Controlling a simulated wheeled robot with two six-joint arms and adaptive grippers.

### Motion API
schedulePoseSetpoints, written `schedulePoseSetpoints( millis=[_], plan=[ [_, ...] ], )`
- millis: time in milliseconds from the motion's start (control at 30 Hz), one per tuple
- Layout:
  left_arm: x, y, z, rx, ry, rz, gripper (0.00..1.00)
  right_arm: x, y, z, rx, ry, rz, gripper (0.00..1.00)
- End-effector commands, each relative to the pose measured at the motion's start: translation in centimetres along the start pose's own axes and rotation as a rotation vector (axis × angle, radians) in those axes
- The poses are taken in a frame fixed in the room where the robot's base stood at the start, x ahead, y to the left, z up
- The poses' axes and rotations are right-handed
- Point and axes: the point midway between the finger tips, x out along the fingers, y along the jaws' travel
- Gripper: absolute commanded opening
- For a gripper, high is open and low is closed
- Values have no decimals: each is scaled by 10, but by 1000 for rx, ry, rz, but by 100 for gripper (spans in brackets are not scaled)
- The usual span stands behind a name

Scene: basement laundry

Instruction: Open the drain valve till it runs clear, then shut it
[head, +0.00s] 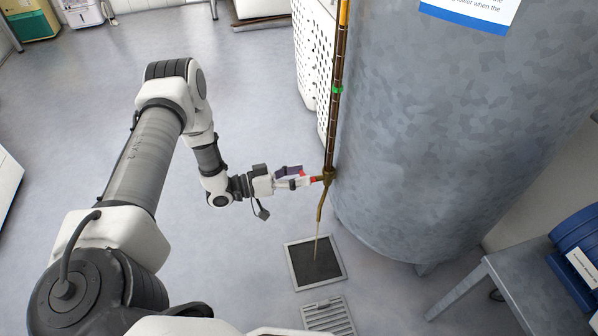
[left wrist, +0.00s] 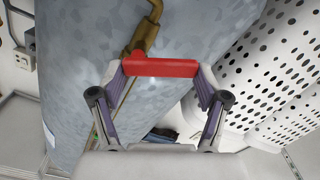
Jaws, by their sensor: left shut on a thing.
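The brass drain valve (head: 329,174) sits low on the brown pipe beside the grey tank (head: 450,130). Its red handle (left wrist: 160,68) spans between the fingers of my left gripper (head: 302,181), which is shut on it. In the left wrist view the valve body (left wrist: 146,36) shows just beyond the handle. A thin pale stream (head: 317,243) runs from the curved spout (head: 320,208) into a dark square floor drain (head: 314,268). The stream is too thin to judge its clearness well. My right gripper is not in view.
A slotted floor grate (head: 328,316) lies in front of the drain. A white perforated panel (head: 308,60) stands behind the pipe. A grey bench (head: 490,285) with a blue object (head: 575,262) is at the right. The floor at the left is clear.

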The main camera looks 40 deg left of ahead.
Motion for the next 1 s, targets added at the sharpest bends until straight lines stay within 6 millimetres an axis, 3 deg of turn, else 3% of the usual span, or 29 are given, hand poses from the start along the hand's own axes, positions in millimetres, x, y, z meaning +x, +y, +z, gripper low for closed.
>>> schedulePoseSetpoints(
  millis=[400, 1000],
  plan=[
    [0, -2, 5, -256, 2, 0, 40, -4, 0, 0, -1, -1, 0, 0],
    [1, -2, 7, -310, 2, -1, 40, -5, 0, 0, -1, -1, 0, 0]
  ],
)
